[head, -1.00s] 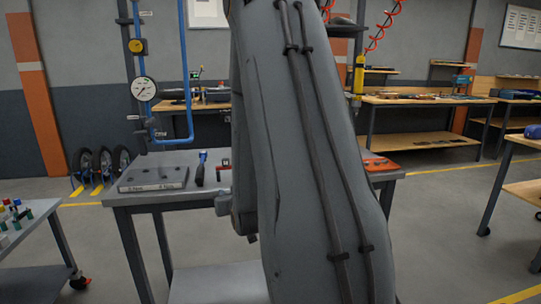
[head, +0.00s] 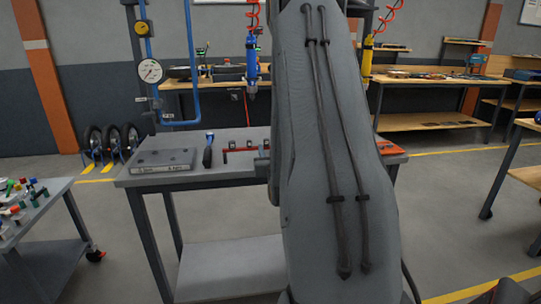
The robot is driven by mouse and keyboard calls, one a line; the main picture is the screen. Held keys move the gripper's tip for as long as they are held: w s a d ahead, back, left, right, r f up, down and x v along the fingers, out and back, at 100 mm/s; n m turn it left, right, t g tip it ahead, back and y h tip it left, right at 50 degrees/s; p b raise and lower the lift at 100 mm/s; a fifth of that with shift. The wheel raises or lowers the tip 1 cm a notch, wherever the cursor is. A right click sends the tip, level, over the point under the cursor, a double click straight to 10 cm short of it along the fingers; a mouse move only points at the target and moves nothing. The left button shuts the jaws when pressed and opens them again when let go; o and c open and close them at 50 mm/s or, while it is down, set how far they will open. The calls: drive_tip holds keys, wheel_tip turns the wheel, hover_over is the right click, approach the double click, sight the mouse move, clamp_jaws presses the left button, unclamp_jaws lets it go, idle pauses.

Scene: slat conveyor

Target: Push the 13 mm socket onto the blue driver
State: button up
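The blue driver (head: 252,62) hangs upright from a red coiled hose over the workbench, just left of my arm. Its lower tip points down, and I cannot tell whether anything is on it. My gripper is hidden behind my own large grey arm (head: 325,150), so its fingers and anything in them do not show. I cannot make out the 13 mm socket. A red rack (head: 244,147) with small dark parts lies on the bench, partly behind my arm. An orange-red tray (head: 390,149) lies at the bench's right end.
The grey workbench (head: 215,178) also bears a grey block (head: 163,160) and a blue-handled tool (head: 208,150). A yellow driver (head: 367,58) hangs right of my arm. A gauge on blue pipes (head: 150,70) stands behind left. A cart with coloured parts (head: 40,208) is at left.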

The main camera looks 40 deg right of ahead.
sight(267, 143)
drive_tip(key=shift+b+x, duration=0.55)
drive_tip(key=shift+x, duration=1.85)
drive_tip(key=shift+c, duration=0.2)
clamp_jaws()
drive_tip(key=shift+r, duration=0.1)
drive_tip(key=shift+r+p, duration=0.9)
drive_tip(key=shift+r, duration=0.55)
